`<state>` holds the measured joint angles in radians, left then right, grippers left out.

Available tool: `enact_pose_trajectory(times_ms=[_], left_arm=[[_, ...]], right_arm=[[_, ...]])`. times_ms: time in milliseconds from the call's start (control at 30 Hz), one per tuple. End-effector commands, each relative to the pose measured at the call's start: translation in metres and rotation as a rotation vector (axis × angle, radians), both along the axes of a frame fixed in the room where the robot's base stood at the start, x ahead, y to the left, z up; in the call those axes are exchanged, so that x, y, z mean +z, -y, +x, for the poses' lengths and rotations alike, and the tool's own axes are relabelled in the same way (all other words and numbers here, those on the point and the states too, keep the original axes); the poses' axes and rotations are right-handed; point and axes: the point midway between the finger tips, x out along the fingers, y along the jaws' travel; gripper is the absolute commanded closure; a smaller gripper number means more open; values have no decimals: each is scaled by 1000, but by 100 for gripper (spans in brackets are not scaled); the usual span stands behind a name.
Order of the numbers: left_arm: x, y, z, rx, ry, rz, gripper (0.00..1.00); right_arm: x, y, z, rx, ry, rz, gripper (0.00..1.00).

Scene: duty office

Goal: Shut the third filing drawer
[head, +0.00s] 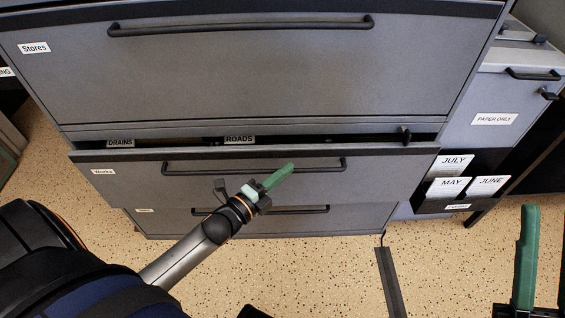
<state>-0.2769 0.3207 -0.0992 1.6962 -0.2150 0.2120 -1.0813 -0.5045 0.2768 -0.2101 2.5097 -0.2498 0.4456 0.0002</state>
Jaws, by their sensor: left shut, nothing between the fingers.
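The grey drawer labelled Works (385,177) stands partly out of the cabinet. A dark gap along its top shows file tabs reading DRAINS (120,143) and ROADS (239,140). Its black bar handle (325,164) runs across the front. My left gripper (289,169) is shut and empty, its green fingers overlapping the handle in the picture; I cannot tell whether they touch it. My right gripper (527,255) shows only in part at the lower right corner, its green finger upright and away from the drawer; its opening cannot be judged.
The Stores drawer (250,75) above looks shut. A lower drawer (350,218) sits below, partly hidden. At the right are a PAPER ONLY cabinet (510,100) and a dark rack (432,206) with month cards. Speckled floor (310,265) lies open in front, with a dark strip (390,282).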

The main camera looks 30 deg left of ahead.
Motion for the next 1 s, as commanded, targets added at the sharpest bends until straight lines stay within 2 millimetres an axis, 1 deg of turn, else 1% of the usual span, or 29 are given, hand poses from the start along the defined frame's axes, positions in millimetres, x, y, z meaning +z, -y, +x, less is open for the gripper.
enact_pose_trajectory(times_ms=[33,200,333,667,733,1000], left_arm=[[-2,-7,9,0,3,5,100],[-1,-17,25,0,0,2,100],[-1,-21,30,1,-1,1,100],[0,-22,31,1,-1,1,100],[0,-23,34,1,0,2,100],[0,-45,68,2,3,4,100]], right_arm=[[-5,0,0,4,-2,2,70],[-10,-1,1,10,-9,9,70],[-11,-1,1,12,-11,10,70],[-11,-1,1,12,-13,11,70],[-11,-1,1,12,-13,11,70],[-16,-1,1,14,-15,14,70]])
